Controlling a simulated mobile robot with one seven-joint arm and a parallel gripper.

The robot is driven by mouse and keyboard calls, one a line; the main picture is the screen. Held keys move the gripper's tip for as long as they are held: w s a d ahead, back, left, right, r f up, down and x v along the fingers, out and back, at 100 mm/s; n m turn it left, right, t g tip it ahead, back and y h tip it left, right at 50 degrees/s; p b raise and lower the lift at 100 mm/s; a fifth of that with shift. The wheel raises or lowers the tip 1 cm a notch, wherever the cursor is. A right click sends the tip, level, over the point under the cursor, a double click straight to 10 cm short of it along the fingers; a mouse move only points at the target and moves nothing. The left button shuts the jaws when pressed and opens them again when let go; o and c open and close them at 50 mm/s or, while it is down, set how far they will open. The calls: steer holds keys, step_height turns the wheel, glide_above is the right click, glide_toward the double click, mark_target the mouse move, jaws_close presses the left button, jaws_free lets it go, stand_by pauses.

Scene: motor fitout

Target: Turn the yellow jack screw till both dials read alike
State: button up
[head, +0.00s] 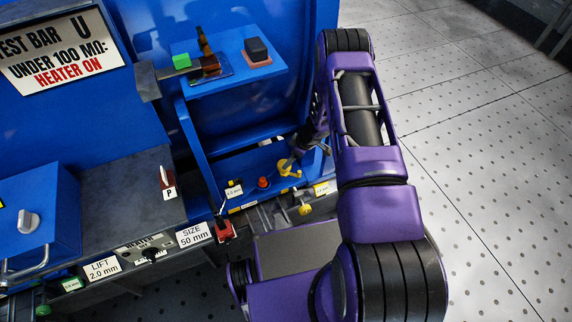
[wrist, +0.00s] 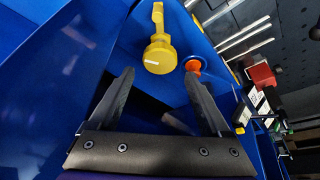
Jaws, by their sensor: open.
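A yellow part with a round head, a white mark and a side arm, which looks like the jack screw (wrist: 158,60), is just beyond my fingertips in the wrist view. In the head view the yellow jack screw (head: 287,170) stands on the blue ledge, partly behind my gripper. My gripper (wrist: 159,75) is open and empty, one finger on each side of the screw head's line; no contact shows. In the head view my gripper (head: 297,150) is small and close to the screw. I cannot make out either dial's reading.
An orange-red knob (wrist: 193,65) sits close to the right finger; it also shows in the head view (head: 263,183). A second yellow knob (head: 305,210) is below the ledge. A red-based lever (head: 224,230) stands left. A blue shelf (head: 230,78) holds several small things above.

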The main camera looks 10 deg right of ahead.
steer(key=x, duration=0.5)
steer(key=shift+w+f+b, duration=0.1)
steer(key=shift+f+b, duration=0.05)
steer(key=shift+b, duration=0.25)
steer(key=c, duration=1.1)
steer(key=shift+f+n+b, duration=0.2)
steer(key=shift+n+b, duration=0.3)
steer(key=shift+b, duration=0.15)
steer(key=shift+r+n, duration=0.2)
steer(key=shift+n, duration=0.1)
steer(key=o, duration=1.1)
